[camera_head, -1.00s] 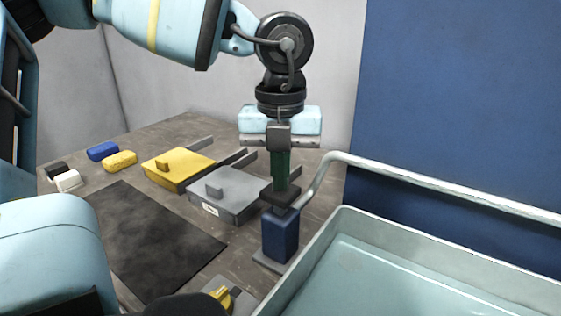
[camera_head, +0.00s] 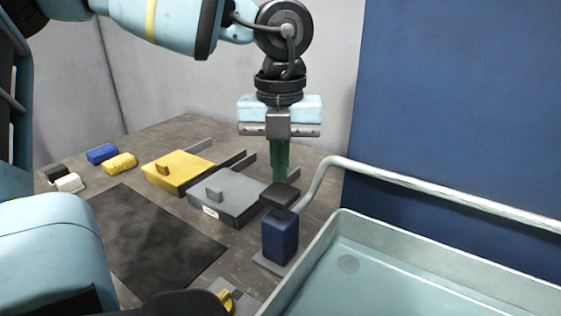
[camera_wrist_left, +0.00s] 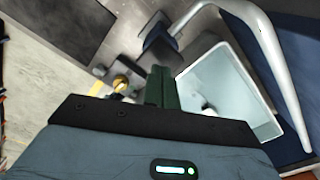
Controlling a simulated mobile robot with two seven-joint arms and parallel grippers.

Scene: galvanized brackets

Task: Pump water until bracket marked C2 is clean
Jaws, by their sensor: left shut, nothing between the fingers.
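The pump (camera_head: 280,240) is a blue block with a black top pad (camera_head: 279,196) and a pale bent spout pipe (camera_head: 420,185). It stands beside the pale basin (camera_head: 300,277). My left gripper (camera_head: 280,180) points down with shut, empty green fingers just above or behind the pad; I cannot tell whether they touch. The fingers also show in the left wrist view (camera_wrist_left: 161,88), near the basin. No bracket marked C2 can be made out. My right gripper is not in view.
A yellow lidded box (camera_head: 178,172) and a grey one (camera_head: 228,195) with an unreadable label stand left of the pump. A dark mat (camera_head: 150,245) lies in front. Blue (camera_head: 102,153) and yellow (camera_head: 120,163) blocks lie left. A blue wall panel (camera_head: 460,90) rises behind the basin.

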